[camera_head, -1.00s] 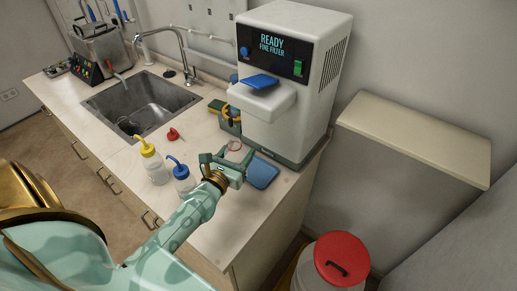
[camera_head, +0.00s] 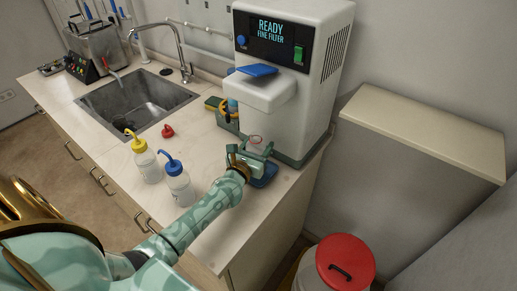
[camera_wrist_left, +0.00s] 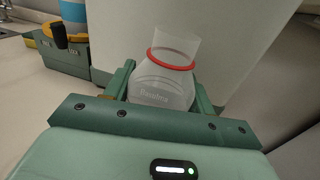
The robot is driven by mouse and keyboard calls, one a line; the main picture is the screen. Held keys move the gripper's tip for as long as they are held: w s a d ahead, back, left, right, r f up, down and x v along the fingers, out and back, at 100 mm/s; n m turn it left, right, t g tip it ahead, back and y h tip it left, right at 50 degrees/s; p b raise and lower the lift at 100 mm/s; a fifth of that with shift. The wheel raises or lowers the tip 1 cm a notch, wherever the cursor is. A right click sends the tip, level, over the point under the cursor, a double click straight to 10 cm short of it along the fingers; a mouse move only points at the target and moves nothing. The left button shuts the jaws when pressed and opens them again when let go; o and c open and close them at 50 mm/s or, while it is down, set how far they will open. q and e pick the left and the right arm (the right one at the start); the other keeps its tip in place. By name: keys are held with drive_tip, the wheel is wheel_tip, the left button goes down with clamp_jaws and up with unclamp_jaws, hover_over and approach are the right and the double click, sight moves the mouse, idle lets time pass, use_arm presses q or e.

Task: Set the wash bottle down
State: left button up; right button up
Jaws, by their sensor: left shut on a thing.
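My left gripper (camera_head: 258,145) is shut on a clear flask (camera_wrist_left: 165,85) with a red ring around its neck. The flask stands upright between the fingers, and its base is hidden by the gripper. It is in front of the white filter machine (camera_head: 320,60), above the blue pad (camera_head: 265,180); I cannot tell whether it touches the pad. Two wash bottles stand upright on the counter, apart from the gripper: a blue-capped one (camera_head: 181,187) and a yellow-capped one (camera_head: 148,166). My right gripper is not in view.
A small red item (camera_head: 167,131) lies on the counter (camera_head: 205,140) near the sink (camera_head: 135,104). A green caddy (camera_wrist_left: 65,55) stands beside the machine. A red-lidded bin (camera_head: 345,260) is on the floor at the right. Counter between sink and wash bottles is mostly clear.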

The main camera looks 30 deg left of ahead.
use_arm(q)
drive_tip(key=shift+s+r, duration=0.1)
drive_tip(key=shift+r, duration=0.05)
drive_tip(key=o, duration=1.1)
drive_tip(key=shift+f, duration=0.2)
drive_tip(key=shift+c, duration=0.2)
drive_tip(key=shift+r, duration=0.35)
drive_tip(key=s, duration=0.4)
drive_tip(key=s+d, duration=0.1)
drive_tip(key=s, duration=0.3)
drive_tip(key=s+p, duration=0.1)
drive_tip(key=s, duration=0.3)
drive_tip(key=shift+d+f, duration=0.15)
drive_tip(key=shift+d, duration=0.05)
